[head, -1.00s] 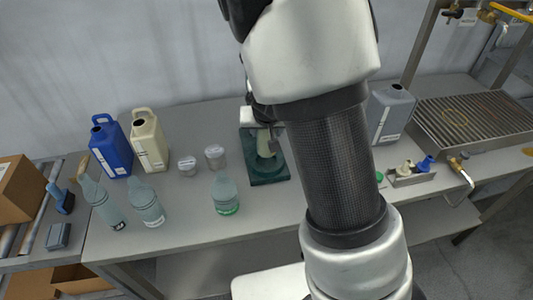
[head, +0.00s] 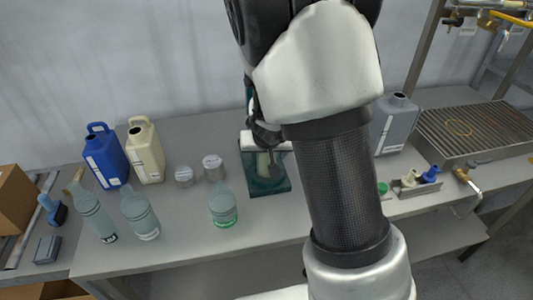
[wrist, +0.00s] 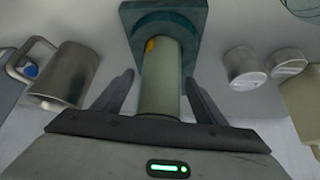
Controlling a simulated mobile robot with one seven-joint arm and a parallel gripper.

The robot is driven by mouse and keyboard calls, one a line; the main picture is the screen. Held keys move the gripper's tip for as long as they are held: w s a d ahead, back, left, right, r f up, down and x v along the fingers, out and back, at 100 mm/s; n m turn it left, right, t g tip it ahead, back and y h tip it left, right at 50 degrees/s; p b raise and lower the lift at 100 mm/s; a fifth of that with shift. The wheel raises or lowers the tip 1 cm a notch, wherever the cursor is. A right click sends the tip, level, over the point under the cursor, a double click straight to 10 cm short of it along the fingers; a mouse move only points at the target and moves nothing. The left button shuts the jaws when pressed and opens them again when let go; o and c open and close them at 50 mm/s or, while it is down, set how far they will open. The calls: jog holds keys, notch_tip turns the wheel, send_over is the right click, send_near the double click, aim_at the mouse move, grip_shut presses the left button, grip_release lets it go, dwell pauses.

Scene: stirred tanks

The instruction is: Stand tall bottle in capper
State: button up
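The capper (head: 283,186) is a dark teal stand with a square base on the bench, left of my arm; its base (wrist: 195,20) fills the top of the wrist view. In the head view my gripper (head: 268,146) is partly hidden by my arm.
Two lidded jars (head: 213,168), blue (head: 105,160) and cream (head: 147,155) jugs stand behind. A steel mug (wrist: 70,75) is near the capper in the wrist view.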

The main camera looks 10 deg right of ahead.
jog(key=shift+r+p, duration=0.35)
jog(key=s+a+r+y+p, duration=0.1)
jog(key=s+a+r+p, duration=0.2)
jog(key=r, duration=0.4)
jog(key=s+a+r+n+y+p, duration=0.1)
jog(key=s+r+y+p, duration=0.1)
jog(key=s+r, duration=0.4)
jog(key=s+a+r+y+p, duration=0.1)
jog(key=s+a+r+p, duration=0.15)
jog(key=r, duration=0.55)
jog(key=s+d+r+h, duration=0.1)
jog(key=s+d+r, duration=0.1)
jog(key=s, duration=0.3)
jog(key=s+d+r+h, duration=0.1)
jog(key=s+d+r, duration=0.1)
jog(key=s, duration=0.3)
jog(key=s+d+r+n, duration=0.1)
jog(key=s+d+r, duration=0.1)
jog(key=s+r, duration=0.2)
jog(key=shift+s+d+r+g+h, duration=0.15)
jog(key=shift+s+d+g+h, duration=0.2)
jog(key=shift+s, duration=0.4)
